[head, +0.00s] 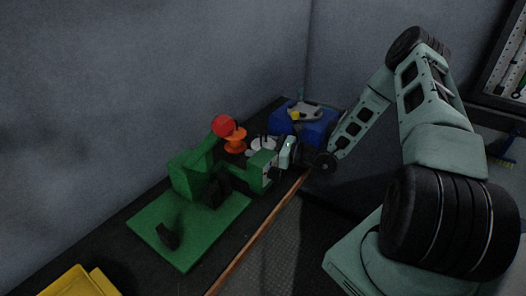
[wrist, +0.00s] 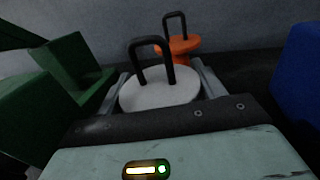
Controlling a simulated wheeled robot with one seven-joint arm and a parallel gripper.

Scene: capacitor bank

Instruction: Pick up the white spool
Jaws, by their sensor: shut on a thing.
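The white spool (wrist: 160,91) is a pale round disc with a black loop handle on top. In the wrist view it sits between the two fingers of my gripper (wrist: 159,84), which is shut on it. In the head view the white spool (head: 262,145) shows only partly, behind my gripper (head: 277,152) and the green machine. I cannot tell whether it is lifted off the bench.
An orange spool (wrist: 182,46) with a black handle stands just beyond the white one. A green machine (head: 185,175) with a red ball (head: 223,126) stands to the left. A blue bin (head: 318,130) is to the right. A yellow box (head: 72,283) lies at the near left.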

